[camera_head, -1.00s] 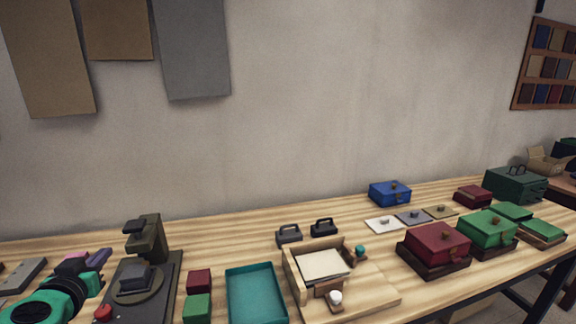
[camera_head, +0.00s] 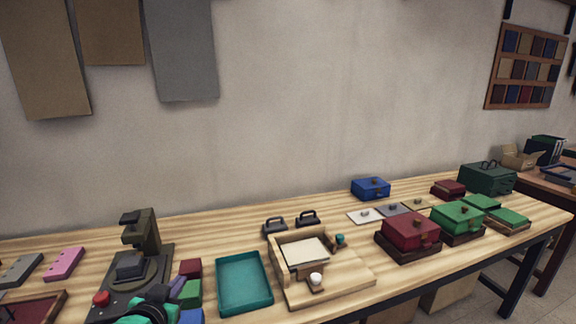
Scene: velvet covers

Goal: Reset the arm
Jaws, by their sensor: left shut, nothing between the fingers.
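My left gripper (camera_head: 172,291) is low in the head view, left of centre, with teal and black arm parts behind it and a purple part at its front. It is shut and empty. It is in front of the dark press-like machine (camera_head: 139,240) and just left of the small green block (camera_head: 189,294). Part of the machine's base is hidden behind my arm. My right gripper is not in view.
A teal tray (camera_head: 244,283) and a wooden jig (camera_head: 330,290) stand right of the gripper. Red (camera_head: 411,230), green (camera_head: 458,216) and blue (camera_head: 371,187) boxes stand farther right. A pink block (camera_head: 65,262) lies at left. Bare wood shows behind the tray.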

